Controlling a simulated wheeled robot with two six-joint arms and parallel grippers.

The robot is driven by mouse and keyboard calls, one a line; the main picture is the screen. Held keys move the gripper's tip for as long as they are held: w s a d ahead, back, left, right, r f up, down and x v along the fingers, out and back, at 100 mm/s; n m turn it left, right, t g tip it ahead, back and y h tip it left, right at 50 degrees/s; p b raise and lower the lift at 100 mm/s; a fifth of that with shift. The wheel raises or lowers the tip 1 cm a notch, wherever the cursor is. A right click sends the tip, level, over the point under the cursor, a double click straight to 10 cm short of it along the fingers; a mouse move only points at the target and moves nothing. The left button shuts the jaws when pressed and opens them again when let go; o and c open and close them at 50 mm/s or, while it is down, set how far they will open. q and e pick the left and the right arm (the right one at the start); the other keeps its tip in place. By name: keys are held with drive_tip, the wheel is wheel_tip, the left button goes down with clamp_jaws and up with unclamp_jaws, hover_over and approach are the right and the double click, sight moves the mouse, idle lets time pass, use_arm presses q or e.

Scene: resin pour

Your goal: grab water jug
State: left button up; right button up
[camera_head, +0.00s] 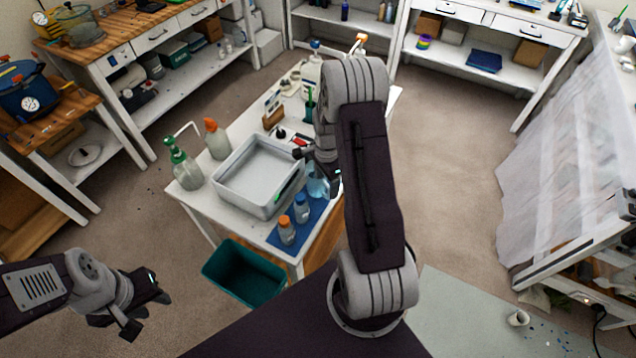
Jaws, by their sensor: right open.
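A clear, pale-blue vessel that looks like the water jug (318,187) stands at the right side of the white table, partly hidden by my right arm and gripper. My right gripper (315,162) is open and appears right above or at the jug's top. I cannot tell whether its fingers touch the jug. My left gripper (147,314) is open and empty, low at the left, away from the table.
A grey tray (228,196) sits left of the jug. Two orange- and blue-capped bottles (287,232) (302,210) stand on a blue mat (316,222). A teal bin (243,277) is on the floor in front.

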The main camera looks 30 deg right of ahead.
sight(325, 196)
drive_tip(key=shift+w+a+f, duration=0.1)
drive_tip(key=shift+f, duration=0.45)
wheel_tip(325, 196, down, 5)
drive_tip(key=shift+f+p, duration=0.1)
drive_tip(key=shift+p, duration=0.4)
clamp_jaws()
